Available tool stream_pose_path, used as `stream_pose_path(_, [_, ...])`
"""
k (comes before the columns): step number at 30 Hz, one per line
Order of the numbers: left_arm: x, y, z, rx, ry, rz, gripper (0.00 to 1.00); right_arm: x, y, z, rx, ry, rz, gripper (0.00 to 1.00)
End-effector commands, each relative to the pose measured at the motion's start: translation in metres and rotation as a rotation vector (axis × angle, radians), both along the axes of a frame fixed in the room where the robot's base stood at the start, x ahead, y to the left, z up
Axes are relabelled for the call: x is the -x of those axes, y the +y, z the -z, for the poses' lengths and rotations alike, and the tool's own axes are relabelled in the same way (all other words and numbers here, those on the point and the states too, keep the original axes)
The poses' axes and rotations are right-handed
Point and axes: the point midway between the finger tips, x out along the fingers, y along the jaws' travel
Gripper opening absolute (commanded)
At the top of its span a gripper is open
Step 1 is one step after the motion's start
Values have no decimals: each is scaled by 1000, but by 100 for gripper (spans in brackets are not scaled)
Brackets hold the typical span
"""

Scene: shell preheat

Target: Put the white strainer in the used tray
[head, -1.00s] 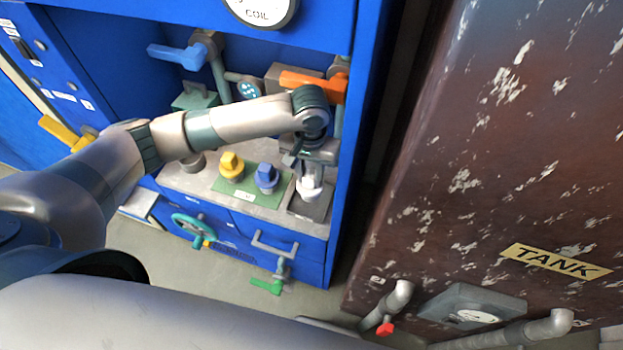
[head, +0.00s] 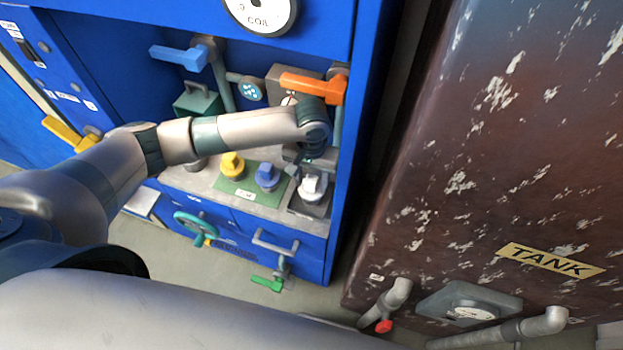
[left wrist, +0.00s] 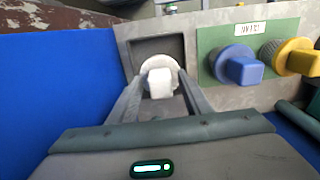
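The white strainer (head: 313,187) stands upright in the square dark grey tray (head: 310,209) at the right end of the grey shelf. It also shows in the left wrist view (left wrist: 160,80), with its pale block-shaped grip towards me. I see no readable label on this tray. My left gripper (head: 309,168) is just above the strainer. In the left wrist view its two fingers (left wrist: 160,85) are spread on either side of the strainer's grip, with gaps showing, and hold nothing. The arm partly covers the shelf behind. My right gripper is not in view.
A blue strainer (head: 267,176) and a yellow strainer (head: 232,164) stand on a green mat (head: 240,189) left of the tray. An orange lever (head: 312,86) hangs close above my left wrist. The blue cabinet wall (head: 347,190) is close on the right.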

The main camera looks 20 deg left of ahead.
Motion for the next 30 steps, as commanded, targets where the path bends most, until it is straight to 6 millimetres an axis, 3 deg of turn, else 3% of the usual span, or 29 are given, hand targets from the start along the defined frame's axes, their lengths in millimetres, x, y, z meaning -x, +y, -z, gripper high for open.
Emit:
stream_pose_path(11, [0, -1, -14, 2, -1, 0, 45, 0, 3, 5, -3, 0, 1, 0])
stream_pose_path(30, [-1, -1, -112, 2, -1, 1, 45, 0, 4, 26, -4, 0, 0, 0])
